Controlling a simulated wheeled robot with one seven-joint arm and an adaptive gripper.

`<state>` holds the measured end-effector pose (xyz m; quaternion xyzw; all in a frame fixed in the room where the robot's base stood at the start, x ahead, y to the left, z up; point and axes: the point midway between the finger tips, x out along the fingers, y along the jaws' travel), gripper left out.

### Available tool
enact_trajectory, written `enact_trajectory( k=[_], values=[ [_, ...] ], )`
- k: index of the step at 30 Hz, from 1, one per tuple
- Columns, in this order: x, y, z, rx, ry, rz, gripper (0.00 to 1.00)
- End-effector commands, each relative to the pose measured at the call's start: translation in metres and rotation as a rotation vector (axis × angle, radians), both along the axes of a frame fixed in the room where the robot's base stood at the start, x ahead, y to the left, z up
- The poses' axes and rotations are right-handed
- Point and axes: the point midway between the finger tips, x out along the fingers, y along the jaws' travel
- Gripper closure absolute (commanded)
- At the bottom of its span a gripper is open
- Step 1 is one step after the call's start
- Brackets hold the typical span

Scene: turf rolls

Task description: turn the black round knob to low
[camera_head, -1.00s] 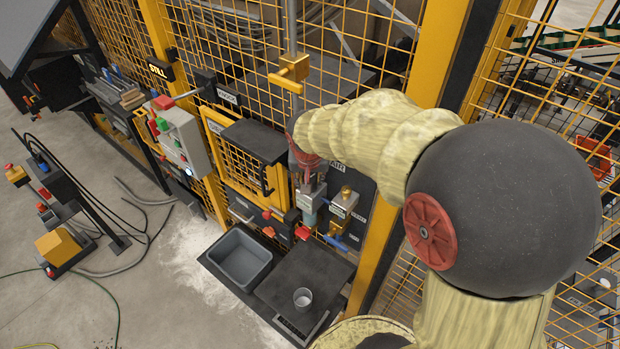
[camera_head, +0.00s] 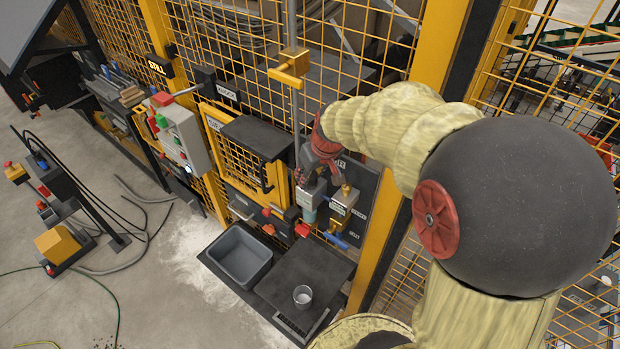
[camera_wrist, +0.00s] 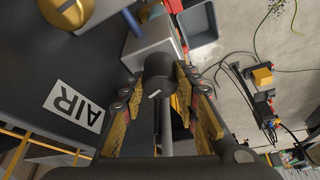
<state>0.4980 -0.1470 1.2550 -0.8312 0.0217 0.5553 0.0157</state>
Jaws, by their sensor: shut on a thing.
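The black round knob (camera_wrist: 160,68) shows in the wrist view, with a short white mark on its face. It sits on a light grey box (camera_wrist: 150,42), which also shows in the head view (camera_head: 312,192). My gripper (camera_wrist: 157,82) is shut on the knob, with one yellow finger on each side of it. In the head view my gripper (camera_head: 306,175) reaches down to the grey box from above, and the knob is hidden behind it. I cannot read any low marking around the knob.
A dark panel with an AIR label (camera_wrist: 74,106) and a brass regulator (camera_head: 344,197) with a blue handle stand close beside the box. A vertical grey pipe with a yellow valve (camera_head: 291,68) rises nearby. A grey bin (camera_head: 240,257) and a metal cup (camera_head: 302,296) are below.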

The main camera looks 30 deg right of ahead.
Motion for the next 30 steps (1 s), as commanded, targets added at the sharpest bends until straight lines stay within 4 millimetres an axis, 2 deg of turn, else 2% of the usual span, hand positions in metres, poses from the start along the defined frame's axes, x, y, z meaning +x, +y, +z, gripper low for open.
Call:
enact_trajectory(
  k=[4,15,30],
  values=[
    [0.0009,-0.0014,-0.0057,-0.001,-0.004,0.131,0.95],
    [0.0004,-0.0008,-0.0038,-0.002,-0.001,0.404,0.95],
    [-0.0002,-0.0002,-0.0007,-0.001,0.001,0.527,0.95]
  ],
)
